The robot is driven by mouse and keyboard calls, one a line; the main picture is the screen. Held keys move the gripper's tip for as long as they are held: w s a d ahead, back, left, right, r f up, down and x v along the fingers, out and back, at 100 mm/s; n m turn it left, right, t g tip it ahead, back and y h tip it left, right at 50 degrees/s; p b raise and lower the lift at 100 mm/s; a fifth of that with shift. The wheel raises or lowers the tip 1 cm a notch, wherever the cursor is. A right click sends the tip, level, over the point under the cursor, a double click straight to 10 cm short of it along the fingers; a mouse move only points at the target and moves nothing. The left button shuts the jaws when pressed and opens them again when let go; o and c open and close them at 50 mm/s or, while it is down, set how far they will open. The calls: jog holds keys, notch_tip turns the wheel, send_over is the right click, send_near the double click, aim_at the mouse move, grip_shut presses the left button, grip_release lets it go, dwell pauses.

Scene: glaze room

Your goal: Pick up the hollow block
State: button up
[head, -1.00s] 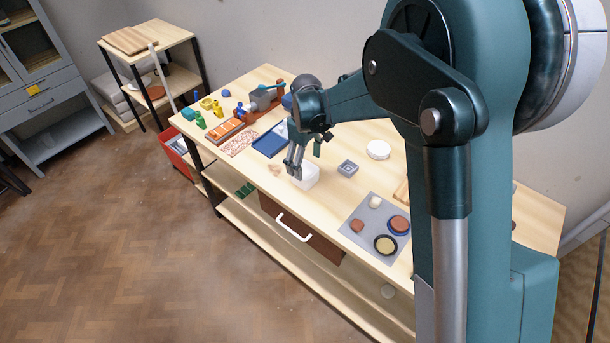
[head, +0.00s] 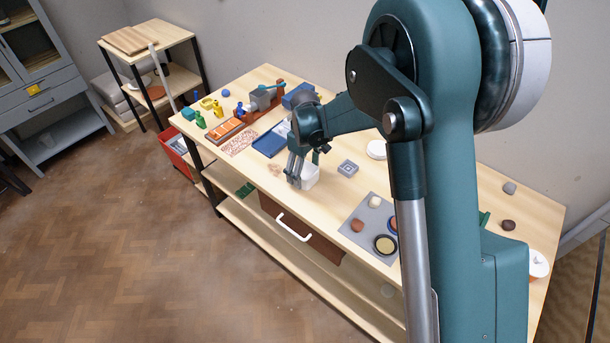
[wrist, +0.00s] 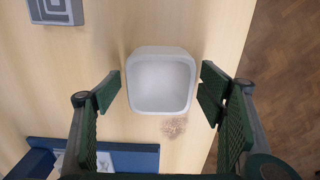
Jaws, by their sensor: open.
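The hollow block is a white, open-topped square block with rounded corners. In the wrist view the hollow block (wrist: 161,84) lies between the two fingers, with a gap on each side and its hollow facing the camera. In the head view the hollow block (head: 310,177) stands on the workbench near its front edge, partly hidden by my gripper (head: 294,172). My gripper is open, and its green pads also show in the wrist view (wrist: 160,92). Neither pad visibly touches the block. The exact fingertip height is hard to tell.
A grey block with a square pattern (head: 347,168) stands right of the hollow block. A blue tray (head: 269,146) lies to its left. A grey mat (head: 356,226) with several round items is at the right. A small brown patch (wrist: 174,128) lies close to the block.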

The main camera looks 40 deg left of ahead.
aim_at(305, 170)
jog(key=c, duration=1.2)
jog(key=shift+r, duration=0.1)
jog(key=shift+r, duration=4.9)
